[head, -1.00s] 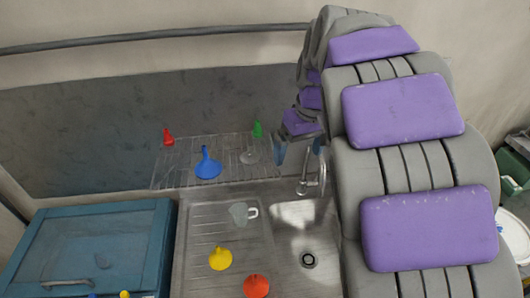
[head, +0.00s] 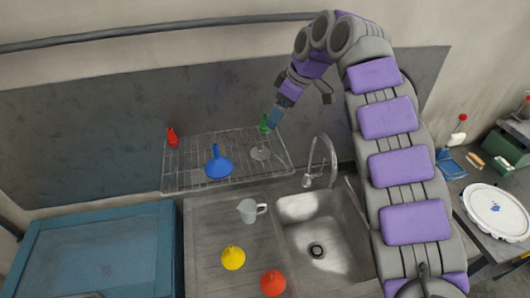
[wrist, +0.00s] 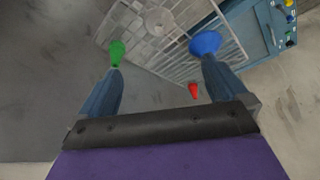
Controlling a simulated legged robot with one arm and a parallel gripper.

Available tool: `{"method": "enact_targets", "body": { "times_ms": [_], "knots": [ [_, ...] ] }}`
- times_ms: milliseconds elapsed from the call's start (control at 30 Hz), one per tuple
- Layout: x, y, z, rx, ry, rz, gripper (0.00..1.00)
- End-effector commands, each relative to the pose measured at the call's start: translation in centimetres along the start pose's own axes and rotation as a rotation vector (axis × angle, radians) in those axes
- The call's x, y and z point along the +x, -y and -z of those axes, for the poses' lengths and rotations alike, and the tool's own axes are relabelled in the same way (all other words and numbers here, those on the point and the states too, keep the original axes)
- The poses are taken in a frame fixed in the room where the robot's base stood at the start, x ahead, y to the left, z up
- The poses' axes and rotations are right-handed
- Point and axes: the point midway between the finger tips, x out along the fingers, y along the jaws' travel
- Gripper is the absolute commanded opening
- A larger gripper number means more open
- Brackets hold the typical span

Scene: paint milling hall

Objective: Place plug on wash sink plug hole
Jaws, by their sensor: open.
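The sink's plug hole (head: 317,251) is a dark round drain in the bottom of the basin (head: 336,262) in the head view; nothing covers it. I cannot identify a plug for certain. A pale, see-through round piece (head: 260,153) sits on the wire rack (head: 188,181); it also shows in the wrist view (wrist: 160,20), and I cannot tell whether it is the plug. My gripper (head: 272,122) is over the rack's back right, near the green funnel (head: 264,123). In the wrist view my gripper (wrist: 161,64) is open and empty, its fingers apart.
Blue (head: 218,163) and red (head: 172,138) funnels stand on the rack. A clear jug (head: 250,210) and yellow (head: 233,258) and orange (head: 272,283) funnels stand on the drainboard. The tap (head: 321,160) rises behind the basin. A blue cabinet (head: 98,255) is at left.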

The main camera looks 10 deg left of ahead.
Motion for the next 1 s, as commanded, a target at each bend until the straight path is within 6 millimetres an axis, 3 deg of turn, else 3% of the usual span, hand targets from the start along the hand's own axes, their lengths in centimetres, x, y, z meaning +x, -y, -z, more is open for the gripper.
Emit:
{"method": "enact_targets", "body": {
  "times_ms": [500,1000],
  "knots": [
    [9.8,0.2,0.3,0.003,0.008,0.002,0.99],
    [13.7,-0.1,-0.6,0.007,0.007,0.003,0.99]
  ]
}}
